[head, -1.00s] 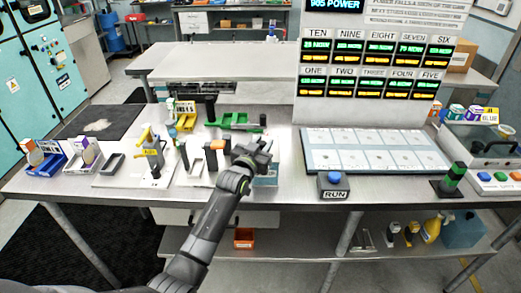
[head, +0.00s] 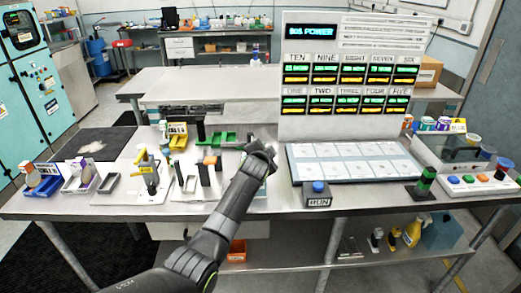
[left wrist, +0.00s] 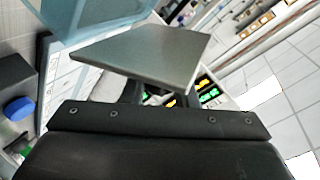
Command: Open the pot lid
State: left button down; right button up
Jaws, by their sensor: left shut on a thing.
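My left gripper (head: 262,153) is over the middle of the bench, just left of the white gridded board. In the left wrist view the left gripper (left wrist: 160,95) is shut on a flat grey plate (left wrist: 150,52), which looks like the lid and is tilted in that view. A pale blue see-through container (left wrist: 85,18), possibly the pot, shows at the upper left of that view. I cannot tell whether the plate touches it. In the head view my arm hides most of what lies below the gripper. My right gripper is not in view.
The gridded board (head: 350,162) and a RUN button box (head: 317,195) are to the right. A black and green block (head: 423,182) stands further right. Dark and orange-topped uprights (head: 210,172) and a green tray (head: 222,138) are close on the left.

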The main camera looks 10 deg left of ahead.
pick_arm(q)
jog(key=shift+w+d+f+m+g+y+b, duration=0.25)
jog(key=shift+d+m+y+b, duration=0.45)
jog(key=shift+m, duration=0.3)
jog(key=shift+w+d+f+m+g+y+b, duration=0.25)
jog(key=shift+d+m+y+b, duration=0.25)
jog(key=shift+d+m, duration=0.45)
jog(key=shift+w+d+f+m+g+y+b, duration=0.25)
jog(key=shift+d+m+y+b, duration=0.4)
jog(key=shift+m, duration=0.4)
jog(key=shift+s, duration=0.1)
jog(key=c, duration=1.2)
grip_release()
